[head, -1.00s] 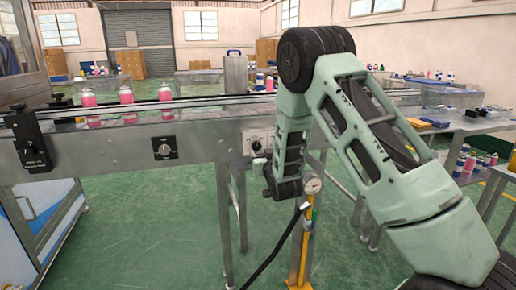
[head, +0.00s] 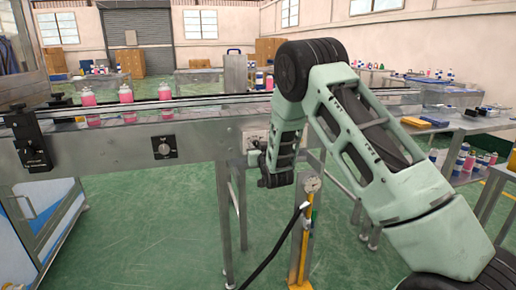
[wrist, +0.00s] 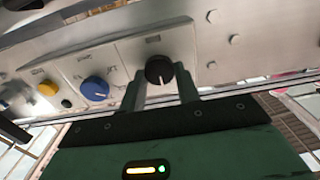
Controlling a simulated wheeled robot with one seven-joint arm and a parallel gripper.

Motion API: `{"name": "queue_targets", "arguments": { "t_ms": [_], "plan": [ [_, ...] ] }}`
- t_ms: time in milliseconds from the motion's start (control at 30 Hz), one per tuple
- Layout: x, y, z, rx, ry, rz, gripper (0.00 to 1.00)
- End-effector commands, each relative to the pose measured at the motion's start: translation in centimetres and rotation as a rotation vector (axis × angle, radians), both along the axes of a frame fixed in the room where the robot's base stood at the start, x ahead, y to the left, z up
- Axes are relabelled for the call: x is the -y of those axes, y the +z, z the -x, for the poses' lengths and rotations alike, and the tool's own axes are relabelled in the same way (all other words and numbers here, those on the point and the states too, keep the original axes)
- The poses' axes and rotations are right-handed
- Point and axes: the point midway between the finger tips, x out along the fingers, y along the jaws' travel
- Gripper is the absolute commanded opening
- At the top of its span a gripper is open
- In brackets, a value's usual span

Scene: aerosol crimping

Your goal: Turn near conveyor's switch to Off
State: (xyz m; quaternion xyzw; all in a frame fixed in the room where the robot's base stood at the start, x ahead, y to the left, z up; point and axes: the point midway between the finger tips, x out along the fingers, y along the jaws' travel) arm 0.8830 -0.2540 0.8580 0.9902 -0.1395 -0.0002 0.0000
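The black switch knob (wrist: 158,70), with a white pointer mark, sits on a pale plate of the near conveyor's control panel in the wrist view. Its lettering is too small to read. My gripper (wrist: 160,75) has its two fingers apart, one on each side of the knob. A gap seems to show between knob and fingers, so contact cannot be told. In the head view, my gripper (head: 256,158) is at the conveyor's (head: 110,152) side panel, and my arm and gripper hide most of the knob.
A blue knob (wrist: 95,88) and a yellow button (wrist: 47,88) are left of the knob. Another black switch (head: 164,147) is farther left on the conveyor side. Pink cans (head: 126,94) stand on the belt.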

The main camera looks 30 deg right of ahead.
Motion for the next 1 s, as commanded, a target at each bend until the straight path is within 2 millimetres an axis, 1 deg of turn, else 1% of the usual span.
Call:
{"name": "queue_targets", "arguments": {
  "t_ms": [167, 367, 567, 1000],
  "plan": [
    [-0.02, -0.03, 0.02, -0.003, 0.000, 0.013, 0.09],
    [-0.07, -0.12, 0.00, -0.022, 0.000, 0.082, 0.09],
    [-0.16, -0.17, -0.02, -0.061, 0.001, 0.221, 0.09],
    [-0.34, -0.21, -0.06, -0.169, 0.002, 0.594, 0.09]
  ]
}}
